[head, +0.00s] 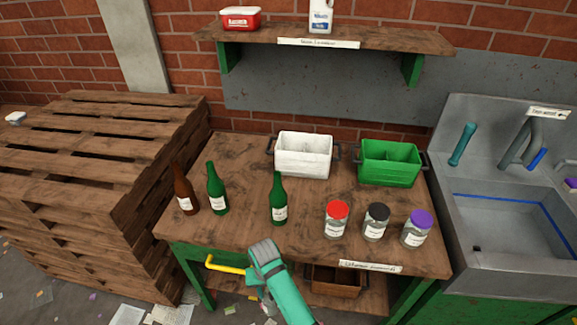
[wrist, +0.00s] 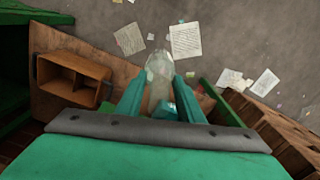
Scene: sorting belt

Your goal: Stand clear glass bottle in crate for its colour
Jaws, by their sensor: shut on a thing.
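In the wrist view my gripper (wrist: 160,82) is shut on a clear glass bottle (wrist: 159,66), which lies between its two teal fingers. In the head view my teal arm end is low in front of the table's front edge, and the bottle is mostly hidden there. A white crate (head: 303,163) with a divider stands at the back middle of the wooden table (head: 240,150). A green crate (head: 389,171) stands to its right. A brown crate (head: 337,282) is on the lower shelf and also shows in the wrist view (wrist: 72,80).
A brown bottle (head: 184,190) and two green bottles, one left (head: 217,190) and one middle (head: 279,200), stand on the table. Jars with red (head: 337,220), black (head: 376,223) and purple (head: 417,230) lids stand front right. A yellow handle (head: 225,266) juts from the front.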

